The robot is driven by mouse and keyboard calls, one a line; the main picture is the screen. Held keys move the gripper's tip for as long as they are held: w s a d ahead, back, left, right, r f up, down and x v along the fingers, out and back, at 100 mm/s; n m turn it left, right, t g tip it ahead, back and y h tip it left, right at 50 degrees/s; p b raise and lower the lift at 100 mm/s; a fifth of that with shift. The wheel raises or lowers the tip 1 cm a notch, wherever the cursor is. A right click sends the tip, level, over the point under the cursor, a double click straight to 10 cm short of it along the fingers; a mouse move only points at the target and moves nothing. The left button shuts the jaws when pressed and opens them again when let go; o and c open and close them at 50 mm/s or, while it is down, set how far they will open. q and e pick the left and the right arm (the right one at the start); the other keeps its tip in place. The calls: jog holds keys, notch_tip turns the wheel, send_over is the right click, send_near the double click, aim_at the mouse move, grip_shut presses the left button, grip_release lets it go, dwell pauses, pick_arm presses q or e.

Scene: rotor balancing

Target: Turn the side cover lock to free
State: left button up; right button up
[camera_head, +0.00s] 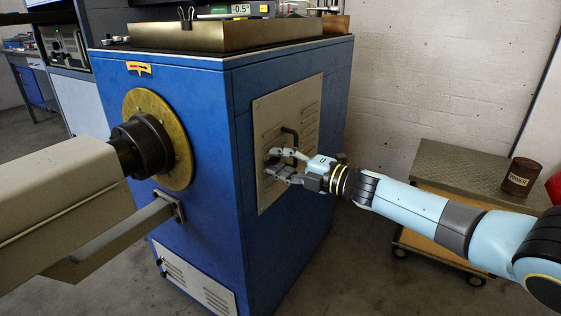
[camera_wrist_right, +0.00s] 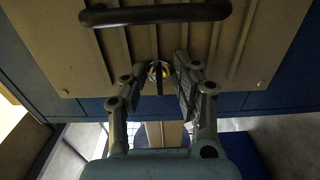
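The side cover (camera_head: 310,95) is a beige louvred panel on the right face of the blue machine, with a black bar handle (camera_head: 290,141). My right gripper (camera_head: 269,161) is at the cover, just below and left of the handle. In the right wrist view, the lock (camera_wrist_right: 158,71) is a small brass-coloured round piece with a dark upright wing across it. The open fingers of my right gripper (camera_wrist_right: 160,76) stand on either side of the lock, with gaps visible. I cannot tell how deep the tips reach. In the head view the fingers mostly hide the lock. My left gripper is not in view.
The blue machine cabinet (camera_head: 222,200) fills the middle, with a brass-coloured disc and dark hub (camera_head: 145,145) on its front. A wheeled cart (camera_head: 455,170) with a brown tin (camera_head: 519,177) stands at the right. Open floor lies between cart and cabinet.

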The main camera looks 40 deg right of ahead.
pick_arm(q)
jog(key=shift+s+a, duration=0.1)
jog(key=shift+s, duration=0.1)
pick_arm(e)
jog(key=v, duration=1.2)
jog(key=s+a+f+m+g+h+p, duration=0.1)
jog(key=s+f+m+g+h+p, duration=0.2)
jog(key=s+f+m, duration=0.65)
jog(key=s+a+f+m+g+h+p, duration=0.1)
jog(key=s+f+m+g+h+p, duration=0.2)
jog(key=s+f, duration=0.75)
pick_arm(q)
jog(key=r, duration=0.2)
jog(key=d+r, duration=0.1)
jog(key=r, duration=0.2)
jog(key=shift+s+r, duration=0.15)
pick_arm(e)
jog(key=s+a+f+m+g, duration=0.2)
jog(key=s+f, duration=0.4)
jog(key=s, duration=0.3)
jog(key=s+a+f+m+g+h, duration=0.1)
jog(key=s+a+f+m+g, duration=0.2)
jog(key=s+f, duration=0.3)
jog(key=s+a+f+m+g, duration=0.3)
jog(key=s+f+m+g, duration=0.1)
jog(key=s, duration=0.9)
notch_tip(320, 180, down, 2)
jog(key=shift+a+f+m+g+h, duration=0.15)
jog(key=shift+m+g+h, duration=0.25)
jog(key=shift+g, duration=0.2)
